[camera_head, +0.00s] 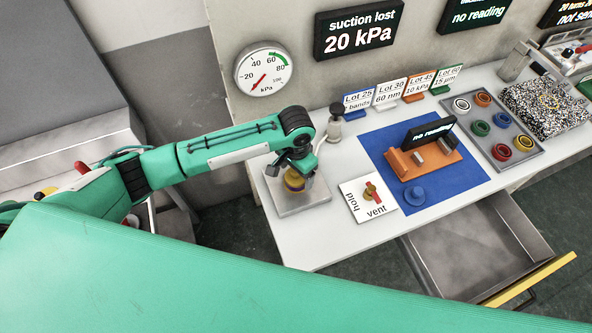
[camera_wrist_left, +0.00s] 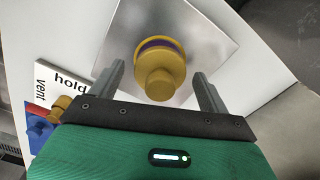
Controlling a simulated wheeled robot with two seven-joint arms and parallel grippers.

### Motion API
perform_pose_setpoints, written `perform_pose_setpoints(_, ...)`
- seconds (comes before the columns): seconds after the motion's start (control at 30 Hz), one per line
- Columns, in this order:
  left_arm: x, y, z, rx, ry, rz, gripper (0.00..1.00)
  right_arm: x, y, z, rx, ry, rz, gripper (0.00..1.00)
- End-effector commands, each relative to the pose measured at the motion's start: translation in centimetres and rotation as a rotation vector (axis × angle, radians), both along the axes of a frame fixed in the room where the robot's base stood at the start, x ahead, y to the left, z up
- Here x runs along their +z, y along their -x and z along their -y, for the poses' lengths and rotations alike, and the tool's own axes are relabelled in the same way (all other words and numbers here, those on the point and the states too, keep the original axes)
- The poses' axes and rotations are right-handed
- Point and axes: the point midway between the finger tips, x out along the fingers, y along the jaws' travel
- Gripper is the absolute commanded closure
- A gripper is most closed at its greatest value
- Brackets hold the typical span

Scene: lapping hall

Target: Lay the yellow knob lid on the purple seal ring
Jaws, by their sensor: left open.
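The yellow knob lid (camera_wrist_left: 160,76) is in the left wrist view, its round knob towards the camera. A crescent of the purple seal ring (camera_wrist_left: 155,44) shows at the lid's far side, with a yellow rim beyond it. Whether lid and ring touch all round is hidden. My left gripper (camera_wrist_left: 159,71) is open, its fingers apart on either side of the knob. In the head view my left gripper (camera_head: 297,166) is just above the lid (camera_head: 294,184) and partly covers it. My right gripper is not in view.
A grey metal plate (camera_head: 308,199) lies beneath the lid and ring. To its right are a hold/vent valve card (camera_head: 354,207) and a blue mat (camera_head: 465,180). A tray (camera_head: 515,162) of coloured rings stands farther right. An open drawer (camera_head: 480,255) juts out at the front.

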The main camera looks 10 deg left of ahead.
Motion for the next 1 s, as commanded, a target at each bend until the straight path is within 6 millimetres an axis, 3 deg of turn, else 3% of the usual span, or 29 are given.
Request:
perform_pose_setpoints(0.27, 1.8, -0.1, 0.0, 0.0, 0.002, 0.002, 0.21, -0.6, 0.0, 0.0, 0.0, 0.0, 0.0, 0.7)
perform_pose_setpoints(0.7, 10.6, -0.1, 0.1, 0.0, 0.002, 0.002, 0.21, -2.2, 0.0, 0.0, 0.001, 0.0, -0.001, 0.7)
perform_pose_setpoints(1.0, 12.3, 0.0, 0.0, 0.0, 0.0, 0.0, 0.21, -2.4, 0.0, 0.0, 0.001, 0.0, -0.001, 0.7)
